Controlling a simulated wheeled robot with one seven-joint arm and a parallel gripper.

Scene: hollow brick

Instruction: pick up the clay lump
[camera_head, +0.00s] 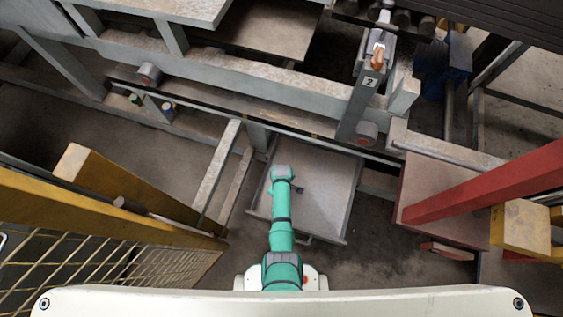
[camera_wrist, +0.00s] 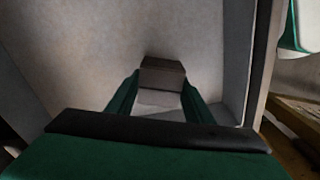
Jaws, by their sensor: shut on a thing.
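The clay lump (camera_wrist: 163,74) is a small grey-brown block in the wrist view, with a lighter face on the near side. My gripper (camera_wrist: 160,84) has its two green fingers on either side of it, shut on it. The lump is inside a pale grey open drawer or tray, whose bare floor (camera_head: 322,190) shows in the head view. I cannot tell whether the lump touches the floor or is just above it.
A grey wall of the tray (camera_wrist: 237,60) rises close to the right of my gripper in the wrist view. In the head view, a grey steel frame (camera_head: 200,68) lies beyond, a red beam (camera_head: 490,185) at the right, and a yellow rail with mesh (camera_head: 95,215) at the left.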

